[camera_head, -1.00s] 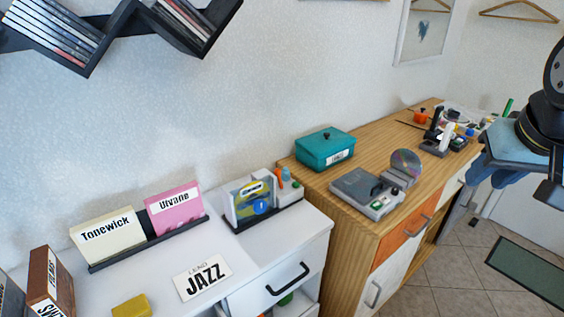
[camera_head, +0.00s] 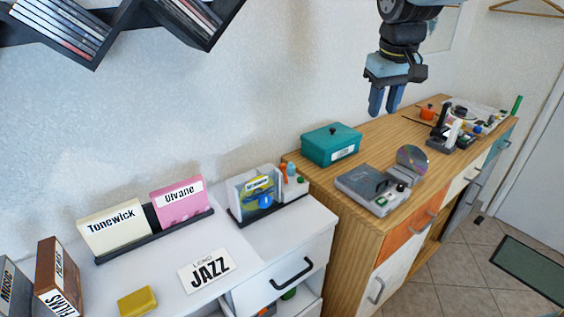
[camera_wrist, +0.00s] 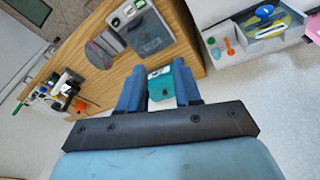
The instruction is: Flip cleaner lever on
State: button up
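A grey device (camera_head: 370,190) with small buttons lies on the wooden cabinet top, and a shiny disc (camera_head: 412,157) stands upright beside it. The device (camera_wrist: 142,30) and disc (camera_wrist: 101,52) also show in the wrist view. Farther back is a small dark-grey apparatus (camera_head: 462,142) with upright black and white parts. I cannot tell which of these is the cleaner, and no lever is clear. My gripper (camera_head: 382,111) is open and empty, pointing down above the cabinet, apart from everything. In the wrist view its fingers (camera_wrist: 158,68) are spread.
A teal lidded box (camera_head: 331,145) stands on the cabinet, left of the grey device. An orange pot (camera_head: 427,111) and small tools crowd its far end. A white drawer unit (camera_head: 290,225) with labelled holders stands at left. A dark shelf (camera_head: 75,40) hangs above.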

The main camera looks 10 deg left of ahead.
jog(key=w+a+f+n+g, duration=0.1)
jog(key=w+a+f, duration=0.15)
jog(key=a, duration=0.35)
jog(key=w+a+f+n, duration=0.2)
jog(key=w+a, duration=0.1)
jog(key=a, duration=0.3)
jog(key=n+g, duration=0.2)
send_over(284, 174)
jog(key=w, duration=0.1)
notch_tip(284, 174, down, 5)
jog(key=f, duration=1.4)
jog(key=shift+w+a+f, duration=0.1)
jog(key=shift+a, duration=0.25)
jog(key=shift+c, duration=0.2)
